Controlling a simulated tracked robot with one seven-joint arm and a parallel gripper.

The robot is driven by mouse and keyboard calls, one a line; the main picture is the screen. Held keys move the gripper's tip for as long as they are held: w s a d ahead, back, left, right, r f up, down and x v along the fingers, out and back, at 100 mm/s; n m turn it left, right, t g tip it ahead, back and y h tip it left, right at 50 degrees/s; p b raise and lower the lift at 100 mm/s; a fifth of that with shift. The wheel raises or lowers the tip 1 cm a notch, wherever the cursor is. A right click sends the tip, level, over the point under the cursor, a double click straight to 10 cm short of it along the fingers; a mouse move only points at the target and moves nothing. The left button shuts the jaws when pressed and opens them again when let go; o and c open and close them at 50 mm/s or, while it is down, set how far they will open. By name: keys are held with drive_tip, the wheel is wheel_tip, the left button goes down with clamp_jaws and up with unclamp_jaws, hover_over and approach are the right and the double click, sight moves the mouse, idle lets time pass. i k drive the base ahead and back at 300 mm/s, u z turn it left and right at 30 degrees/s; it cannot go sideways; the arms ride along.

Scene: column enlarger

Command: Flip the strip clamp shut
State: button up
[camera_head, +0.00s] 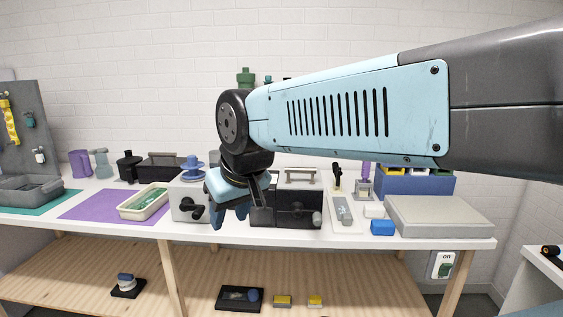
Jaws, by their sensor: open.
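A narrow pale base (334,221) lies on the white table right of the black box. A black lever (337,177) stands upright at its far end, and a grey flat piece (343,209) lies nearer the front. This looks like the strip clamp with its lever raised, but it is small and I cannot be sure. I see nothing between the fingers.
A black box (299,208) with a handle stands between my gripper and the pale base. A blue block (382,228), a white block (374,211) and a large grey slab (437,216) lie to the right. A cream tray (146,202) is left on a purple mat (85,208).

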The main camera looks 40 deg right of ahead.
sight(335, 164)
drive_tip(key=z, duration=0.2)
drive_tip(key=i, duration=1.2)
drive_tip(key=z, duration=0.65)
drive_tip(key=k, duration=0.85)
drive_tip(key=z, duration=0.15)
drive_tip(key=i, duration=0.9)
drive_tip(key=u, duration=0.05)
